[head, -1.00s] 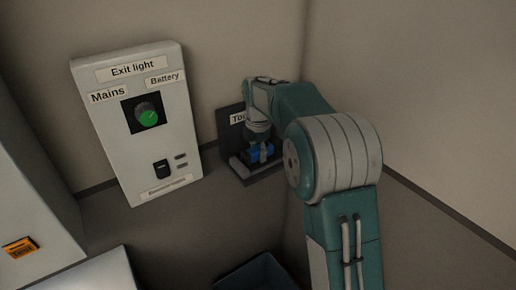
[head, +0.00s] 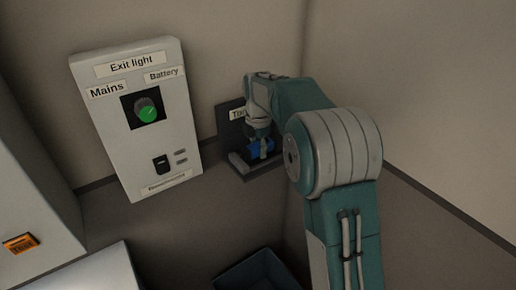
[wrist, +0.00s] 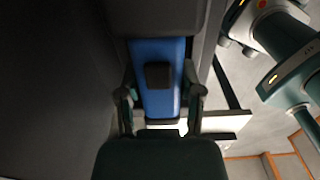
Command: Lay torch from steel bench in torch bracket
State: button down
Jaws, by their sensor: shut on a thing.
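The torch (head: 262,147) shows as a small blue part under my gripper (head: 259,138) in the head view. In the wrist view the blue torch (wrist: 160,95) with a black square button lies between the two fingers of my gripper (wrist: 161,98), which are shut on its sides. The torch bracket (head: 240,160) is a dark wall plate with a ledge, its label partly hidden by my arm. The torch is at the bracket, just over or on its ledge; I cannot tell whether it touches. My arm hides part of the bracket.
A white Exit light panel (head: 136,120) with a green knob stands left of the bracket. A dark blue bin (head: 262,272) is on the floor below. A pale surface (head: 95,275) is at lower left, with an orange-labelled cabinet (head: 25,215). Walls meet close behind my arm.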

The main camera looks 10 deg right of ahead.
jog(key=shift+f, duration=0.5)
dwell(0.3)
jog(key=shift+c, duration=0.8)
grip_release()
jog(key=shift+o, duration=0.8)
jog(key=shift+r, duration=3)
